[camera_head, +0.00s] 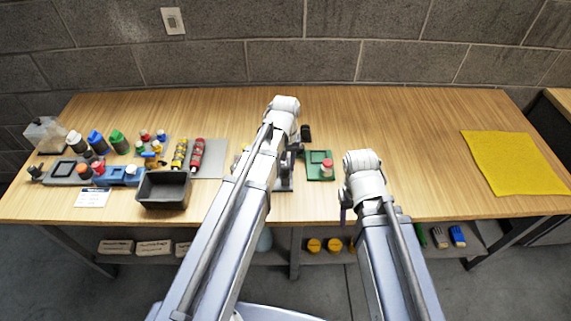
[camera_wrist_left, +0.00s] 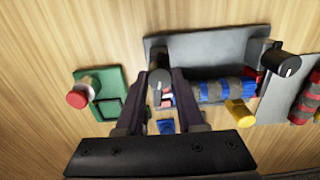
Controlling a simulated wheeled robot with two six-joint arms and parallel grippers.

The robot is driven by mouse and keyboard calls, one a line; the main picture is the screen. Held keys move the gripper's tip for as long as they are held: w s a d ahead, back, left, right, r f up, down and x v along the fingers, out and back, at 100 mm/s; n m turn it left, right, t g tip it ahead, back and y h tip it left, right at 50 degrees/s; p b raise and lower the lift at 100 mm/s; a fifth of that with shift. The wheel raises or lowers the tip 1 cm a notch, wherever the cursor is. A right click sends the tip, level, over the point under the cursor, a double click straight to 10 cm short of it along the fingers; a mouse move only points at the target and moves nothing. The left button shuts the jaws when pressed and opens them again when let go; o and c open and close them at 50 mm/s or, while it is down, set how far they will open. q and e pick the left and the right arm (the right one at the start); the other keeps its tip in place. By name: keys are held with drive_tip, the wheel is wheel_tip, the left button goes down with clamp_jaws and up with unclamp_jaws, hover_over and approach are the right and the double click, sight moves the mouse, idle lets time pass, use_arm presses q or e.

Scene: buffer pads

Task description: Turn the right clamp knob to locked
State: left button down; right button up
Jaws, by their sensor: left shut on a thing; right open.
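My left gripper (camera_wrist_left: 160,98) is shut on a black clamp knob (camera_wrist_left: 158,78), one finger on each side of it. The knob stands at the left end of a grey plate (camera_wrist_left: 200,47) in the left wrist view. A second black knob (camera_wrist_left: 281,62) with a white mark is at the plate's other end, clear of the fingers. A blue-and-grey cylinder (camera_wrist_left: 215,92) lies between the knobs. In the head view my left arm hides most of this fixture, and the left gripper (camera_head: 293,153) is partly hidden. My right gripper (camera_head: 345,207) is open and empty near the table's front edge.
A green pad with a red button (camera_head: 327,164) is just right of the fixture. A yellow knob (camera_wrist_left: 240,112) stands beside the cylinder. A dark bin (camera_head: 163,190), red cylinders (camera_head: 196,152) and bottles are to the left. A yellow cloth (camera_head: 515,162) lies right, with bare table before it.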

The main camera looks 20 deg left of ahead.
sight(285, 167)
use_arm(q)
drive_tip(key=shift+n, duration=1)
drive_tip(key=c, duration=0.5)
unclamp_jaws()
drive_tip(key=shift+r, duration=0.1)
wheel_tip(285, 167, up, 8)
drive_tip(key=p, duration=0.8)
drive_tip(key=shift+f, duration=0.2)
